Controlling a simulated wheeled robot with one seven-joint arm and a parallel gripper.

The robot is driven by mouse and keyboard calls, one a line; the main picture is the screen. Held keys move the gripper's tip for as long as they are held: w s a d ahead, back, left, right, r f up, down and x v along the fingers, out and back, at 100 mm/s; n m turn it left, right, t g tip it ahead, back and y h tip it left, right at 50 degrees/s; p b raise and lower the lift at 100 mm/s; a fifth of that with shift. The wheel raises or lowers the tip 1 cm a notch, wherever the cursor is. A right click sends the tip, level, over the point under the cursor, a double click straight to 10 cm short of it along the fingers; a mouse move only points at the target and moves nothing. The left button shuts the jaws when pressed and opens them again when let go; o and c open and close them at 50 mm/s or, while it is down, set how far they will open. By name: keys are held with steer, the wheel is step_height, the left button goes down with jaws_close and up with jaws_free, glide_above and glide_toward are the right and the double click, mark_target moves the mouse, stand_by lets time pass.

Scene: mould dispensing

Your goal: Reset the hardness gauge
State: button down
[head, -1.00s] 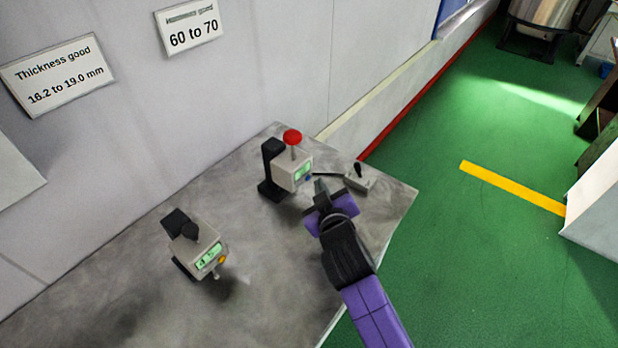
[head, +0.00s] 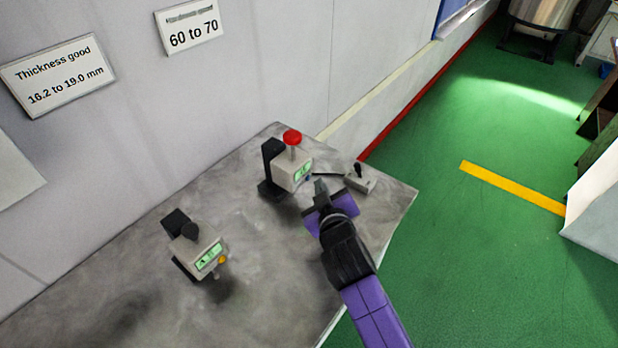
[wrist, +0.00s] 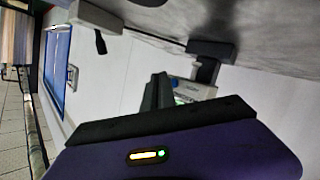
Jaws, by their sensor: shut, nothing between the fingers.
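The hardness gauge (head: 294,175) stands upright near the back of the grey table. It has a pale body, a red knob (head: 292,138) on top, a black stand behind and a green display whose digits I cannot read. A small blue button (wrist: 176,83) shows on it in the wrist view, partly beside my fingers. My gripper (head: 320,187) is shut and empty, just to the right of the gauge's front face. In the wrist view, my fingers (wrist: 157,92) overlap part of the gauge; whether they touch it I cannot tell.
A second gauge (head: 206,250) with a yellow button stands at the left. A small box with a black lever (head: 360,178) sits close behind my gripper. Wall signs read thickness 16.2 to 19.0 mm (head: 58,76) and 60 to 70 (head: 191,32). The table front is clear.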

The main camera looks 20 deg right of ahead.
stand_by(0.4)
steer(key=shift+w+a, duration=0.3)
steer(key=shift+w, duration=0.05)
steer(key=shift+w+a+b, duration=0.2)
steer(key=shift+w+b, duration=0.1)
steer(key=shift+b, duration=0.15)
stand_by(0.6)
stand_by(0.4)
steer(key=shift+s+d+p, duration=0.45)
steer(key=shift+s+p, duration=0.1)
steer(key=shift+s, duration=0.15)
steer(key=shift+s+d+r+p, duration=0.15)
steer(key=shift+s+d+p, duration=0.6)
steer(key=shift+s+p, duration=0.25)
steer(key=shift+s+d+p, duration=0.7)
steer(key=shift+s+d, duration=0.05)
steer(key=shift+s, duration=0.25)
